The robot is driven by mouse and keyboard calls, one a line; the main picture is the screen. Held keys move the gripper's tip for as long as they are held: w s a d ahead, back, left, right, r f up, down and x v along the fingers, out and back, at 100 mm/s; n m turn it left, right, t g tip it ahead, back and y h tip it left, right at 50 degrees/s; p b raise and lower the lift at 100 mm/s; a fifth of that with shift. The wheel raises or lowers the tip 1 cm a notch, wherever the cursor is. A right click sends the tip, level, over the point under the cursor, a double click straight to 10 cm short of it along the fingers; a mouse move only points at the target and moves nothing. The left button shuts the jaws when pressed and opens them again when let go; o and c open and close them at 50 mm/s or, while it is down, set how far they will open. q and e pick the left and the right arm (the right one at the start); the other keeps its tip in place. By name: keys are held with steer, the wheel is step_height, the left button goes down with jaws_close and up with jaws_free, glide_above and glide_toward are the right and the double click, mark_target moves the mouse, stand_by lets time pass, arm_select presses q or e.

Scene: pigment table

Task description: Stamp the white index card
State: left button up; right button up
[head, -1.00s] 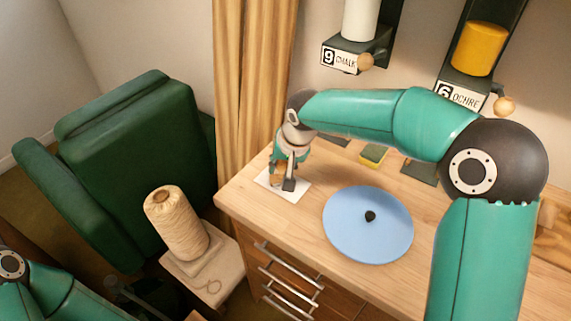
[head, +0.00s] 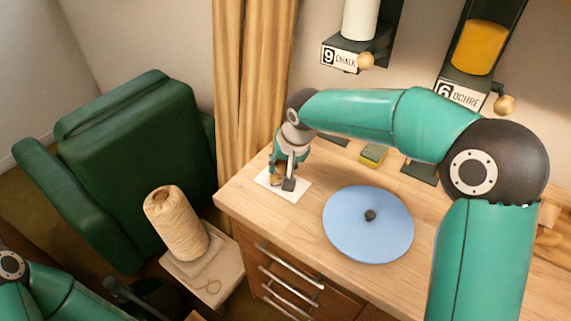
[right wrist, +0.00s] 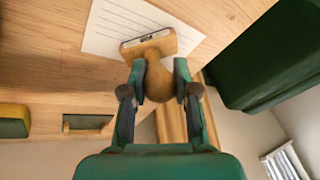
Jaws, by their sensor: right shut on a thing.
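The white index card (head: 301,188) lies flat near the left end of the wooden desk. In the right wrist view the card (right wrist: 105,30) shows printed lines. My right gripper (head: 284,182) is over the card, pointing down. In the right wrist view the gripper (right wrist: 160,85) is shut on the wooden stamp (right wrist: 158,82), its fingers on either side of the rounded handle. The stamp's block is over the card's edge area; I cannot tell whether it touches the card. My left gripper is not in view, only part of that arm at lower left.
A blue round disc (head: 350,235) with a dark knob lies right of the card on the desk (head: 300,222). A yellow-green sponge (head: 373,155) is behind it. Chalk (head: 360,18) and ochre (head: 479,48) dispensers hang above. A twine spool (head: 176,225) and green chair (head: 135,165) stand left.

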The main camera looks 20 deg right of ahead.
steer(key=shift+s+f, duration=0.1)
steer(key=shift+f, duration=0.05)
steer(key=shift+r+p, duration=2.6)
steer(key=shift+r, duration=1.05)
